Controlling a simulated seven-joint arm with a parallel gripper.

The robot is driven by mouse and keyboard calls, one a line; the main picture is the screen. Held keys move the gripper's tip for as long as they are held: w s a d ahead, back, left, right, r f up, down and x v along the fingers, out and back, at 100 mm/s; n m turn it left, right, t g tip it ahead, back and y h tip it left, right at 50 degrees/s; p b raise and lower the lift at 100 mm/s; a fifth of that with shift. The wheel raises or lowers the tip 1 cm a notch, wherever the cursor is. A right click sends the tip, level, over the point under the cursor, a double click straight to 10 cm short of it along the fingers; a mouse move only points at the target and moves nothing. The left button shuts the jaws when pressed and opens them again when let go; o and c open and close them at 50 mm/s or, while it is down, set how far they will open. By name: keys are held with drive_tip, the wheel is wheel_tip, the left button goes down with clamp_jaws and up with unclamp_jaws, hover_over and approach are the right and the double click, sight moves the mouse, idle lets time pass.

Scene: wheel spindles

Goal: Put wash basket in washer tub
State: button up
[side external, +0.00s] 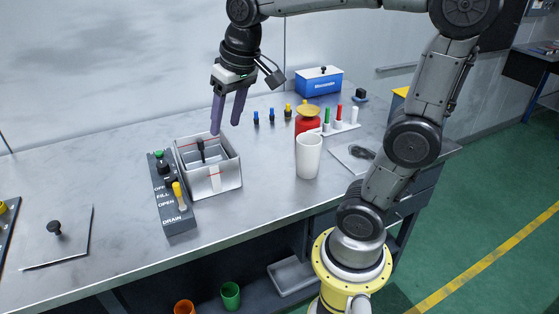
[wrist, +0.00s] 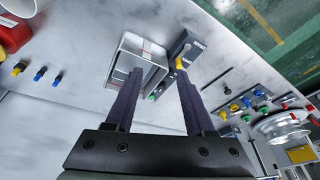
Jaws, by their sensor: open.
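The washer tub (side external: 228,178) is a pale grey, square, open box with a red line, on the bench left of centre. Inside it is a smaller grey insert with an upright black handle (side external: 201,150), which looks like the wash basket; how deep it sits is hard to tell. The tub also shows in the wrist view (wrist: 158,52), partly behind a finger. My gripper (side external: 226,127) points down just above the tub's back edge, with its two purple fingers apart and nothing between them. In the wrist view the fingers (wrist: 158,75) straddle the tub's corner area.
A control panel (side external: 170,205) with knobs stands against the tub's left side. A white cup (side external: 308,156) and red container (side external: 307,122) stand to its right. Several coloured pegs and a blue box (side external: 318,82) are behind. The bench between panel and left plate (side external: 60,238) is clear.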

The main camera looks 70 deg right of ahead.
drive_tip(key=s+a+f+n+t, duration=0.1)
drive_tip(key=s+a+f+n, duration=0.1)
drive_tip(key=s, duration=0.4)
drive_tip(key=s+a+f+n+t, duration=0.1)
drive_tip(key=s+a+f+n, duration=0.1)
drive_tip(key=s, duration=0.4)
drive_tip(key=shift+s+a+f+y, duration=0.15)
drive_tip(key=shift+s+f+y, duration=0.15)
drive_tip(key=shift+s+f, duration=0.15)
idle(0.9)
